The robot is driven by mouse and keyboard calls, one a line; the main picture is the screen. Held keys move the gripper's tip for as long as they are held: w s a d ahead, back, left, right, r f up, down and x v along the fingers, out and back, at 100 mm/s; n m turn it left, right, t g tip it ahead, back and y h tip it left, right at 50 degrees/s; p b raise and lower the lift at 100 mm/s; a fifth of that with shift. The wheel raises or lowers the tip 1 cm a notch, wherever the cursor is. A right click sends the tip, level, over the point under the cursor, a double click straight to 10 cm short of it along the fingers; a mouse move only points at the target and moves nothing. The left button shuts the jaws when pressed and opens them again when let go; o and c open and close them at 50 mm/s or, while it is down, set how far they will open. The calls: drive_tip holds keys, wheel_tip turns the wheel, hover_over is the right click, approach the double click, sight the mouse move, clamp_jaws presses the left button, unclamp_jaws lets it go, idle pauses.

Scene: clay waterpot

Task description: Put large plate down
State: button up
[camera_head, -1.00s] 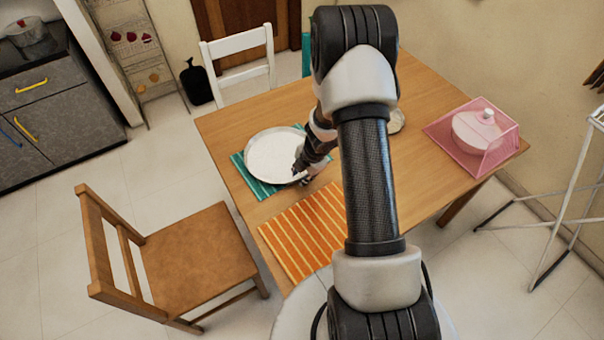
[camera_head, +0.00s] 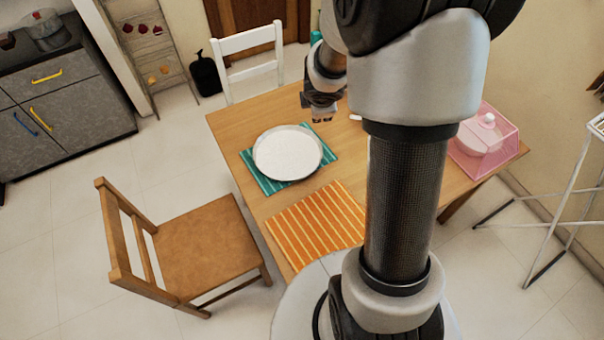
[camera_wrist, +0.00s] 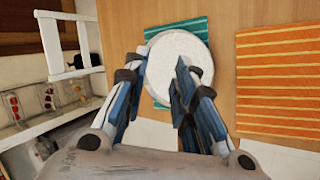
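The large plate (camera_head: 287,153) is round and white with a raised rim. It lies flat on the teal striped placemat (camera_head: 262,182) on the wooden table (camera_head: 236,119). My gripper (camera_head: 322,118) is raised above the table, behind and to the right of the plate, apart from it. In the wrist view the plate (camera_wrist: 178,62) shows beyond the fingers, and my gripper (camera_wrist: 156,88) is open with nothing between its fingers. My arm hides part of the table's right side in the head view.
An orange striped placemat (camera_head: 316,228) lies empty in front of the plate. A pink transparent cover (camera_head: 486,140) stands at the table's right end. A wooden chair (camera_head: 190,250) is at the left and a white chair (camera_head: 249,60) behind the table.

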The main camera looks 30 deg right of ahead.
drive_tip(key=s+a+r+m+h, duration=0.1)
drive_tip(key=s+a+r+m, duration=0.1)
drive_tip(key=s+r+m, duration=0.35)
drive_tip(key=s+a+r+m+h, duration=0.1)
drive_tip(key=s+a+r+m, duration=0.15)
drive_tip(key=r, duration=0.55)
drive_tip(key=s+a+r+m+g+y, duration=0.1)
drive_tip(key=s+a+m+y, duration=0.4)
drive_tip(key=s+a, duration=1)
drive_tip(key=shift+s+r+m+y, duration=0.3)
drive_tip(key=shift+s+r, duration=0.35)
drive_tip(key=shift+s, duration=0.45)
drive_tip(key=shift+f+b, duration=0.95)
drive_tip(key=shift+b, duration=0.05)
